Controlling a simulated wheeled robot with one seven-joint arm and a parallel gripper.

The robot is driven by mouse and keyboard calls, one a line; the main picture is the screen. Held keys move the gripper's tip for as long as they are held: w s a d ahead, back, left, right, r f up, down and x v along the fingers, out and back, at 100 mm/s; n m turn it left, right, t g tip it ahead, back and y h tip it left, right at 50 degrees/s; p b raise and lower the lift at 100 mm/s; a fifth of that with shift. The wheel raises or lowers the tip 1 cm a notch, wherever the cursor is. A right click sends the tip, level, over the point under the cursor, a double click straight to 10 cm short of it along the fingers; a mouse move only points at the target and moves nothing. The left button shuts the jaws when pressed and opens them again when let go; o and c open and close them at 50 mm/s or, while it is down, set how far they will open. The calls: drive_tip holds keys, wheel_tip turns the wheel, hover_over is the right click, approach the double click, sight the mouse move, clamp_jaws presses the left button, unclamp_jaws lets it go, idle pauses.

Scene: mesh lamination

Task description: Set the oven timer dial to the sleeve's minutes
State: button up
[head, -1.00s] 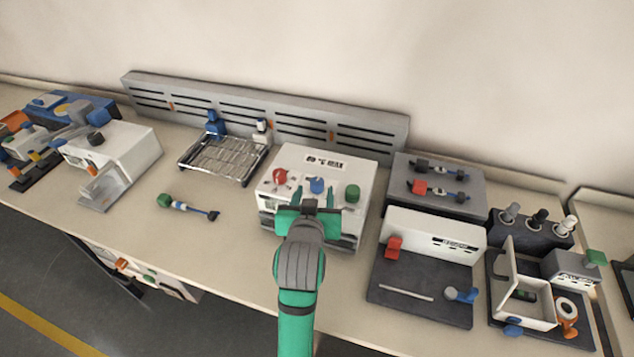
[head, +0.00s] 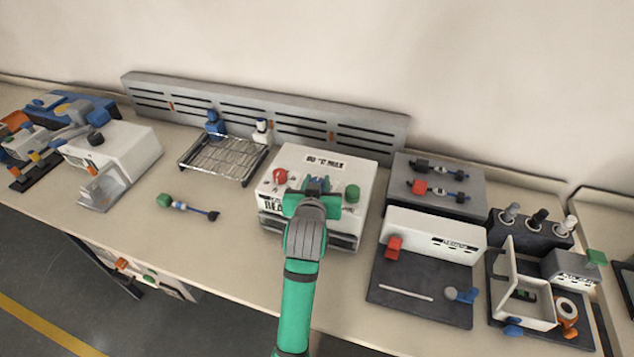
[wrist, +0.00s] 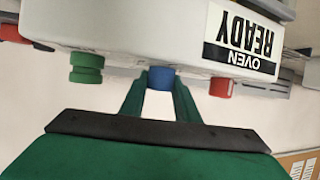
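The oven (head: 340,171) is a white box in the middle of the bench with a printed label on top. A red knob (head: 280,177) is on its left and a green knob (head: 352,193) on its right. A blue dial (wrist: 161,78) sits between them. In the wrist view the green knob (wrist: 86,68) is left and the red knob (wrist: 221,87) right. My gripper (head: 317,187) is over the oven top, with its fingers on either side of the blue dial. I cannot tell whether they press on it. I cannot make out a sleeve with minutes, nor the dial's setting.
An "OVEN READY" label (wrist: 241,41) is on the oven's front. A wire rack (head: 217,160) and a green-ended tool (head: 187,207) lie to the left. A grey block with knobs (head: 437,204) and a white-and-dark fixture (head: 420,294) stand close on the right.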

drive_tip(key=shift+c, duration=0.7)
drive_tip(key=shift+m+h, duration=0.3)
drive_tip(key=m+g+h, duration=0.1)
drive_tip(key=m+h, duration=0.3)
drive_tip(key=shift+a+g+h, duration=0.2)
drive_tip(key=shift+g+h, duration=0.2)
drive_tip(key=m+g+h, duration=0.2)
drive_tip(key=m+h, duration=0.1)
drive_tip(key=m, duration=0.1)
drive_tip(key=shift+w+g, duration=0.1)
drive_tip(key=shift+g, duration=0.2)
drive_tip(key=shift+d+m+g+h, duration=0.1)
drive_tip(key=shift+m+g+h, duration=1.1)
drive_tip(key=shift+m+g, duration=0.3)
